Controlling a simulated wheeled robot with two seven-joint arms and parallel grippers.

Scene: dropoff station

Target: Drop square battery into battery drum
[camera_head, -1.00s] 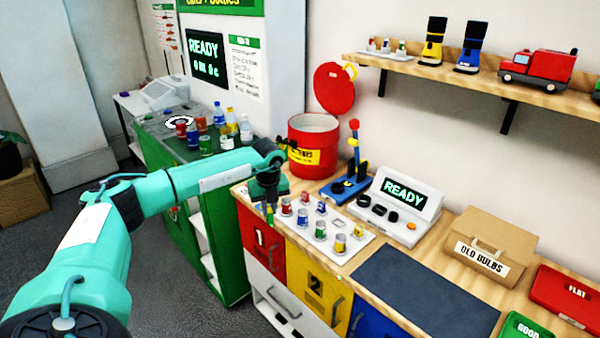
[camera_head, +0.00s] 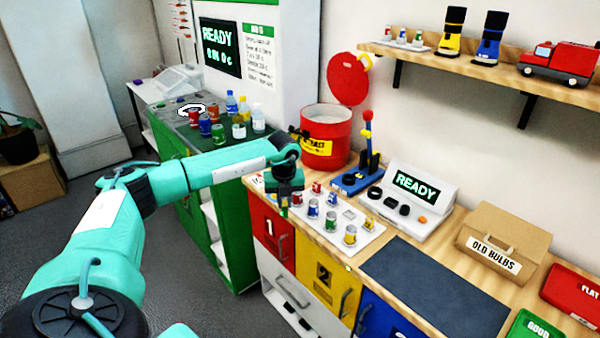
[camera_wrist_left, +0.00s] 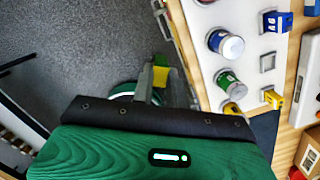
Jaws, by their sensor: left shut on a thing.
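My left gripper (camera_head: 284,207) hangs beside the left end of the white battery tray (camera_head: 356,240), near the counter's front edge. It is shut on a small yellow-and-green block, the square battery (camera_wrist_left: 160,77), which shows between the fingers in the left wrist view. The battery is mostly hidden by the gripper in the head view. The red battery drum (camera_head: 340,149) stands behind the gripper at the back of the counter. Its round red lid (camera_head: 347,78) is raised and its top is open. My right gripper is not in view.
The tray holds several round batteries (camera_head: 350,235) and small blocks. A blue stand with a red knob (camera_head: 367,115) and a console reading READY (camera_head: 417,188) are right of the drum. Bottles and cans (camera_head: 240,126) stand on the green counter to the left.

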